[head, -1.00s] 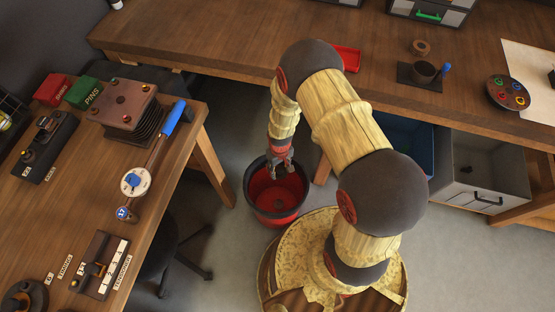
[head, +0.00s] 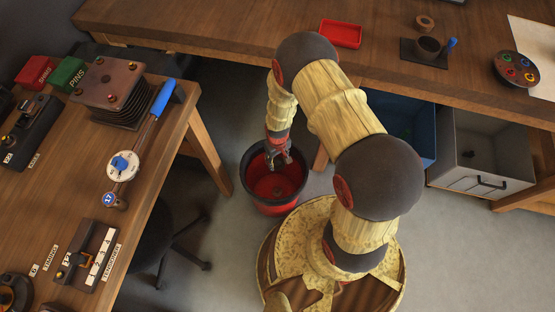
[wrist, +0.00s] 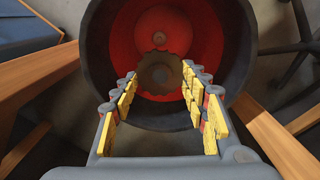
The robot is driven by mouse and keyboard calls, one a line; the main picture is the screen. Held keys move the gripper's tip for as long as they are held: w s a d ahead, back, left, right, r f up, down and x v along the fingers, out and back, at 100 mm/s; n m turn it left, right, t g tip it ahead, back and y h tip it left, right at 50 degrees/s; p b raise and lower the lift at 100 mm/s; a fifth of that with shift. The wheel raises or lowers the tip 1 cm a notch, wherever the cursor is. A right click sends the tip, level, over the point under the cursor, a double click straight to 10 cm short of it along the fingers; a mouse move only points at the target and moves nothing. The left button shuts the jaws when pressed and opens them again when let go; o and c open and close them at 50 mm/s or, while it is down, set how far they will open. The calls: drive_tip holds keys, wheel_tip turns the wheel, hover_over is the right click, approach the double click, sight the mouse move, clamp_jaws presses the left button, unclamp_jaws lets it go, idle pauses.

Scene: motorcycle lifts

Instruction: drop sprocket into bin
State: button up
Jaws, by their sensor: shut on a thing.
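The bin (head: 246,177) is a round dark bucket with a red inside, standing on the floor below my arm; it also fills the upper middle of the wrist view (wrist: 98,62). My gripper (head: 279,160) points down over the bin's opening. In the wrist view its yellow-padded fingers (wrist: 160,80) are shut on the sprocket (wrist: 160,62), a dark brown toothed disc with a round centre. The sprocket shows between the fingertips, against the red inside. In the head view I cannot clearly make out the sprocket at the fingertips.
A wooden bench (head: 190,130) with tools stands left of the bin. A long wooden bench (head: 230,35) with a red tray (head: 340,34) runs behind. A blue crate (head: 415,140) and a grey drawer box (head: 480,165) sit at right. A dark stool (head: 170,235) stands near the bin.

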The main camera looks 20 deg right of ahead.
sight(277, 162)
drive_tip(key=o, duration=1.4)
wheel_tip(277, 162, up, 12)
